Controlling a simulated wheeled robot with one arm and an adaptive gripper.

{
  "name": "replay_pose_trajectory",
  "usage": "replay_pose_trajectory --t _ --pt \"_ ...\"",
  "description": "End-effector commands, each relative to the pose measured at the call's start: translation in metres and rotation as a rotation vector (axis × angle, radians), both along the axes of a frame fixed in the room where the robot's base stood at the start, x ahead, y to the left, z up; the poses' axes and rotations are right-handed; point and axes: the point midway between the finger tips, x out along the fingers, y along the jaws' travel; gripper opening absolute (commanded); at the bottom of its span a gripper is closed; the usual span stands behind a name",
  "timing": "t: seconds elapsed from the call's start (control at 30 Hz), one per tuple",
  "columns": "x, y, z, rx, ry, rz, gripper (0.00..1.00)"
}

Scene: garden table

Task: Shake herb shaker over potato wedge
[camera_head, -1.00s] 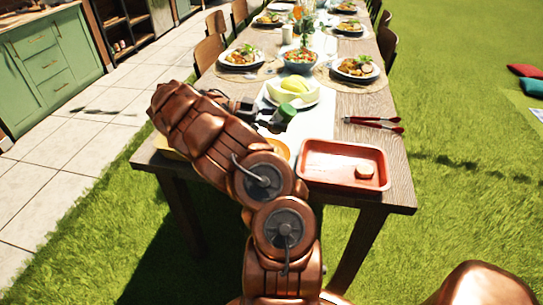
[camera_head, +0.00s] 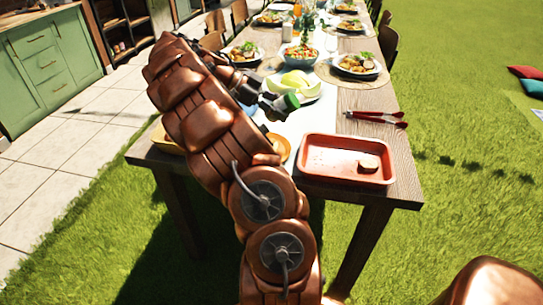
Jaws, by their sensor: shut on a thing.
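My gripper (camera_head: 264,101) is shut on the herb shaker (camera_head: 290,101), whose green end points right and a little down. The gripper hides most of the shaker's body. They are above the table, in front of the white bowl of pale green slices. A small tan piece, which looks like the potato wedge (camera_head: 368,165), lies in the right part of the red tray (camera_head: 318,169). The shaker is up and left of the tray in the picture, not over the wedge.
Red-handled tongs (camera_head: 376,118) lie behind the tray. The white bowl (camera_head: 302,88) stands behind the shaker. An orange plate (camera_head: 283,148) is partly hidden by my arm. Set plates and a salad bowl (camera_head: 301,58) fill the far table.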

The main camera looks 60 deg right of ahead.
Motion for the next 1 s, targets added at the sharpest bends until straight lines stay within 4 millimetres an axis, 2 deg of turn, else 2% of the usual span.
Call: replay_pose_trajectory --t 1.0 --pt "0.0 -0.001 0.014 0.314 -0.721 0.001 0.13"
